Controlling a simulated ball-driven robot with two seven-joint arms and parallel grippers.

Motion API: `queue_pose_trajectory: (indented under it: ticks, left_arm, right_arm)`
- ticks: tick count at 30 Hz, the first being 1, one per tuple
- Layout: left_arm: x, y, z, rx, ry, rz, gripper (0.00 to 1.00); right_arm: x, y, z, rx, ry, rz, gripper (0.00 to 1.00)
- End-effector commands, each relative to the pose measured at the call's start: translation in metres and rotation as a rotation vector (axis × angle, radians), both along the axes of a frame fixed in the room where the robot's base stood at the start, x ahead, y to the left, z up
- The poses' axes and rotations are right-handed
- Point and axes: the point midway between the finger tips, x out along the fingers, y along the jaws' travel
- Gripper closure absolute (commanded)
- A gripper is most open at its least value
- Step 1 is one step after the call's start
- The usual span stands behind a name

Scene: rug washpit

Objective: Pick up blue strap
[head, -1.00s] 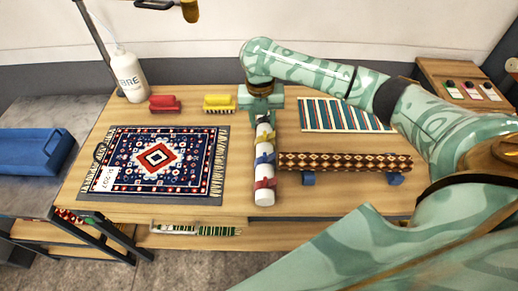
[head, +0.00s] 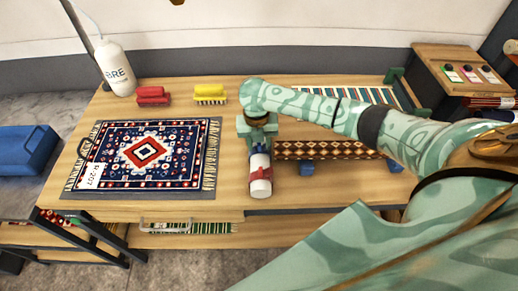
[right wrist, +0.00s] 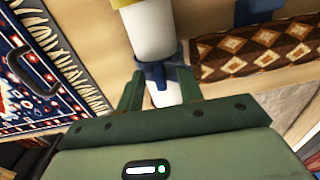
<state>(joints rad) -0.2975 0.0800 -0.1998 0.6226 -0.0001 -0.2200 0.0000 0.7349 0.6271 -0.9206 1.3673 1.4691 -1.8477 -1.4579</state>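A white roll (head: 259,163) lies lengthwise near the table's front edge, with bands around it. The blue strap (right wrist: 153,74) circles the roll and sits between my right gripper's fingertips (right wrist: 158,76) in the right wrist view. The fingers stand apart on either side of the strap; a firm grip on it does not show. In the head view my right gripper (head: 257,134) is over the roll and hides most of the blue strap. A red strap (head: 260,188) is at the near end. A yellow band (right wrist: 122,3) shows in part at the wrist view's top. My left gripper is not in view.
A patterned brown roll (head: 335,150) on blue supports (head: 307,168) lies just right. A rug (head: 150,155) lies left. Red (head: 153,95) and yellow (head: 210,93) brushes and a white bottle (head: 115,70) stand behind. A striped piece (head: 310,106) lies at the back.

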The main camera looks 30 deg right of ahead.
Motion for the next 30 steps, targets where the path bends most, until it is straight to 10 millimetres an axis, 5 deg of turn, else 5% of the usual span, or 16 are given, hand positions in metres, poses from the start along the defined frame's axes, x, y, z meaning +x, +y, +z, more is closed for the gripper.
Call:
queue_pose_trajectory:
  ticks: [4, 9, 20, 30]
  left_arm:
    - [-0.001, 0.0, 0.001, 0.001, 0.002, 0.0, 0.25]
    - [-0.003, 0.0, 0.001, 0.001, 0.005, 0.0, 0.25]
    - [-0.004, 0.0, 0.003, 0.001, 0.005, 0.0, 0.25]
    - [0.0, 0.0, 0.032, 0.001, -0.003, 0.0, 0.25]
  right_arm:
    - [0.0, 0.0, 0.002, 0.0, -0.001, 0.0, 0.64]
    - [0.0, 0.0, 0.002, -0.001, -0.001, 0.0, 1.0]
    - [0.0, -0.001, 0.007, -0.002, 0.0, 0.0, 1.0]
    - [0.001, 0.0, 0.078, -0.001, -0.003, 0.001, 1.0]
